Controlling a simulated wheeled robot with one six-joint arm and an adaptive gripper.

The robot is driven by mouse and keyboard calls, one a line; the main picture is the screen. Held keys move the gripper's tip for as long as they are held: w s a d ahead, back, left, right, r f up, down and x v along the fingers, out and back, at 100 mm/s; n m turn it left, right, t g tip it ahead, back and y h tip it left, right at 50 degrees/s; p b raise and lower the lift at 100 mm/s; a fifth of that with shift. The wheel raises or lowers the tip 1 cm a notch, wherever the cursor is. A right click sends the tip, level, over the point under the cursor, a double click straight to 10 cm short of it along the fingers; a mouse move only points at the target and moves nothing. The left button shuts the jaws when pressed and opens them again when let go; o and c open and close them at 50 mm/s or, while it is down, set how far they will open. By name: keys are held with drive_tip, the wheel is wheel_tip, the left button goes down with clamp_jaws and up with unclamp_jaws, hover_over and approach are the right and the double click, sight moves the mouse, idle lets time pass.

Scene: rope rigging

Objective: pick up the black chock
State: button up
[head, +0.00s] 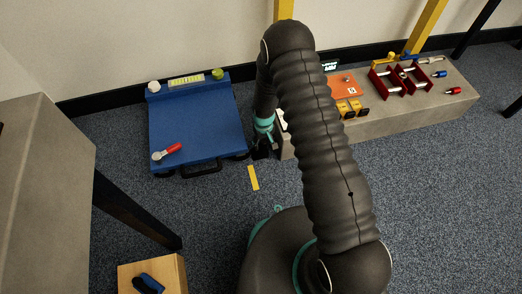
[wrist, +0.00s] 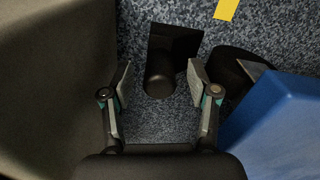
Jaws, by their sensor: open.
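The black chock (wrist: 176,44) lies on the blue-grey carpet, with a flat dark part and a rounded part nearer to me in the wrist view. My gripper (wrist: 159,80) is open, with one finger to each side of the chock's near, rounded end. I see no finger touching it, and its height above the floor is hard to judge. In the head view, my gripper (head: 264,142) is low between the blue cart and the grey bench. The dark shapes there merge, so I cannot tell the chock from the gripper.
The blue cart (head: 197,122) stands close on the left, its blue corner (wrist: 275,115) at right in the wrist view. The grey bench (head: 400,122) stands close on the other side. A yellow floor strip (head: 253,178) lies on open carpet. A wooden box (head: 172,270) stands in front.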

clamp_jaws()
idle(0.4)
